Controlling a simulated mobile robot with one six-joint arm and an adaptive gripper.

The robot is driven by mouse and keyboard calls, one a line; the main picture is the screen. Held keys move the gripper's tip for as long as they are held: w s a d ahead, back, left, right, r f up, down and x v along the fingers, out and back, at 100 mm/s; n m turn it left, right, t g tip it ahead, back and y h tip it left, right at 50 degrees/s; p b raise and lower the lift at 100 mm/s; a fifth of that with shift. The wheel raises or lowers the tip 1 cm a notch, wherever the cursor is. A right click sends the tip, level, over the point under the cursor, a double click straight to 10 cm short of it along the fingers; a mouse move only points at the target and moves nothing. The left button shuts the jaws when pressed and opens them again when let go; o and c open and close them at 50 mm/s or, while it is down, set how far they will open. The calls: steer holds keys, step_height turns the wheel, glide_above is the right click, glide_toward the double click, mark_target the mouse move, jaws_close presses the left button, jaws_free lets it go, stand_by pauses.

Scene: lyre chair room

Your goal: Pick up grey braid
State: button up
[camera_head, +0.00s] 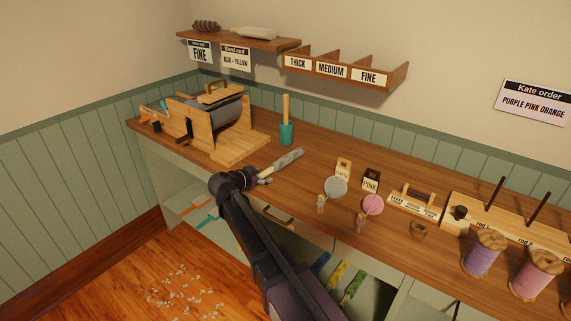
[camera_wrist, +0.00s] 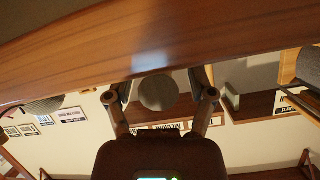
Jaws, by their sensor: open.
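A long grey roll (camera_head: 289,159), which looks like the grey braid, lies on the wooden worktop (camera_head: 320,160) near its front edge. Its strand pattern is too small to make out. My gripper (camera_head: 265,179) is at its near end, low over the worktop's front edge. In the wrist view, the open fingers of my gripper (camera_wrist: 163,95) stand either side of a round grey end (camera_wrist: 158,93), apparently the same roll seen end-on. I cannot tell whether either finger touches it. A dark brown braided piece (camera_head: 207,26) and a pale roll (camera_head: 254,32) lie on the wall shelf.
Grey (camera_head: 336,187) and pink (camera_head: 373,205) discs stand to the right, before small labelled boxes. Thread spools (camera_head: 483,253) stand further right.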

stand_by(0.4)
jaws_close()
steer(key=shift+r, duration=0.1)
step_height(320, 180, up, 3)
steer(key=p, duration=0.3)
steer(key=shift+r, duration=0.15)
steer(key=s+a+p, duration=0.1)
steer(key=s+a, duration=0.2)
steer(key=s, duration=0.4)
steer(key=s+a+r+p, duration=0.1)
steer(key=s+a, duration=0.1)
steer(key=s, duration=0.6)
steer(key=shift+a+r, duration=0.25)
steer(key=shift+a, duration=0.15)
